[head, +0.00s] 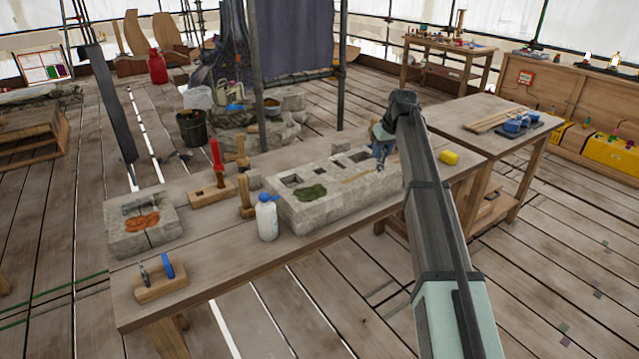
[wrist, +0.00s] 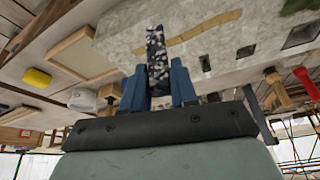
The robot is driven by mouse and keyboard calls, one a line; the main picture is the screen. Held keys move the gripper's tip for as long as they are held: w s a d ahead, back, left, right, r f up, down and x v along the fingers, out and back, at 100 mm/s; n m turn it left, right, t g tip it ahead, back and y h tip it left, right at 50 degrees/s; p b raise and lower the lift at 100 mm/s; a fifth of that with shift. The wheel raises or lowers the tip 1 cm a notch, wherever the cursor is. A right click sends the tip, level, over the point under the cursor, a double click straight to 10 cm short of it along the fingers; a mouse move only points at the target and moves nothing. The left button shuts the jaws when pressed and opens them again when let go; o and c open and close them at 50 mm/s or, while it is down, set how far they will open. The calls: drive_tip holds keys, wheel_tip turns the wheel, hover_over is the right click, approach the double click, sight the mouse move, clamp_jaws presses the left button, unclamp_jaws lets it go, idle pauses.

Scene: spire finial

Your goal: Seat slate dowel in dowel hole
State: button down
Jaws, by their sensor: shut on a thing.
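The slate dowel (wrist: 157,55), dark with pale speckles, is held between the two blue fingers of my gripper (wrist: 159,88) in the wrist view. In the head view my gripper (head: 381,137) is at the right part of the pale stone block (head: 335,213), and the dowel there is mostly hidden. The block's top has several dark square openings, one (head: 292,180) at the left and one (head: 336,170) near the middle. I cannot tell which is the dowel hole, nor whether the dowel's end touches the stone or is inside an opening.
A white bottle (head: 267,218) with a blue cap stands against the block's left front. Wooden mallets and a red-handled tool (head: 216,158) stand behind left. A yellow sponge (head: 449,158) lies right.

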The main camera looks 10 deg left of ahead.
drive_tip(key=w+a+r+n, duration=0.1)
drive_tip(key=w+a+r, duration=0.15)
drive_tip(key=a, duration=0.55)
drive_tip(key=n+y, duration=0.1)
drive_tip(key=n, duration=0.1)
hover_over(317, 169)
drive_tip(key=s+d, duration=0.1)
drive_tip(key=shift+g, duration=0.3)
drive_tip(key=shift+s+f, duration=0.15)
drive_tip(key=shift+f, duration=4.85)
drive_tip(key=c, duration=0.9)
unclamp_jaws()
drive_tip(key=shift+f, duration=0.1)
drive_tip(key=v, duration=1.2)
